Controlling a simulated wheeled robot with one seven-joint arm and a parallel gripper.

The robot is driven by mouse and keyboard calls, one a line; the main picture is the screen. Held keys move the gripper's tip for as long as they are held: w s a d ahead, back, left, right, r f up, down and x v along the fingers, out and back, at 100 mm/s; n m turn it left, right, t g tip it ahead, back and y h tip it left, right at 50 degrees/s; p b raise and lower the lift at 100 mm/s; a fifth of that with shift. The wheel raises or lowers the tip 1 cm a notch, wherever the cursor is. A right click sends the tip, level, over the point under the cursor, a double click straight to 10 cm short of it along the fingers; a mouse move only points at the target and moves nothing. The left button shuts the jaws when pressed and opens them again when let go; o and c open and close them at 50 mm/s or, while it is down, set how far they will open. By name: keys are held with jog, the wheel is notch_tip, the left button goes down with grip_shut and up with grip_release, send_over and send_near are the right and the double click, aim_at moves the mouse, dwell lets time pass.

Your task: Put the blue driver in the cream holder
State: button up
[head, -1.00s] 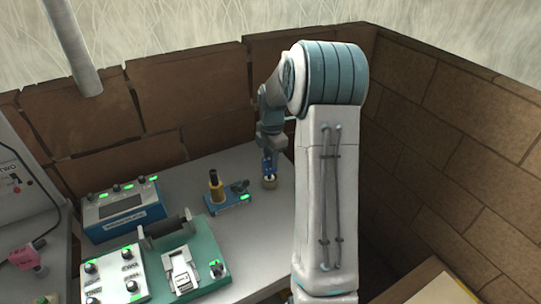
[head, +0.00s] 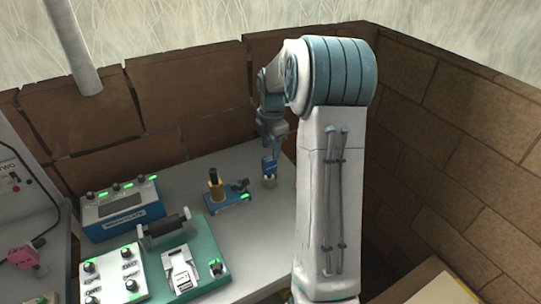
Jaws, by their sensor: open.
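The blue driver (head: 268,166) stands upright in the cream holder (head: 269,182), with its blue handle above the rim. The holder is small and sits on the grey table near its right side, close to my arm. My gripper (head: 271,150) is open just above the driver's handle, its fingers pointing down. At this size I cannot tell whether the fingertips still touch the handle. The driver's lower part is hidden inside the holder.
A blue stand with a dark and yellow tool (head: 214,188) is left of the holder. A blue box with knobs (head: 124,206) and a green station with a roller (head: 191,263) stand further left. Brown walls close off the back and right.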

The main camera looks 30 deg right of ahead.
jog(key=s+a+r+m, duration=0.2)
jog(key=r, duration=0.3)
jog(key=s+a+r+m, duration=0.1)
jog(key=s+a+r, duration=0.15)
jog(key=r, duration=0.35)
jog(key=s+a+f+m+t, duration=0.1)
jog(key=s+a+m, duration=0.5)
jog(key=s, duration=0.4)
jog(key=s+a+f+m+t, duration=0.2)
jog(key=s+a+m, duration=0.3)
jog(key=s+m, duration=0.4)
jog(key=shift+s+a, duration=0.4)
jog(key=shift+s, duration=0.8)
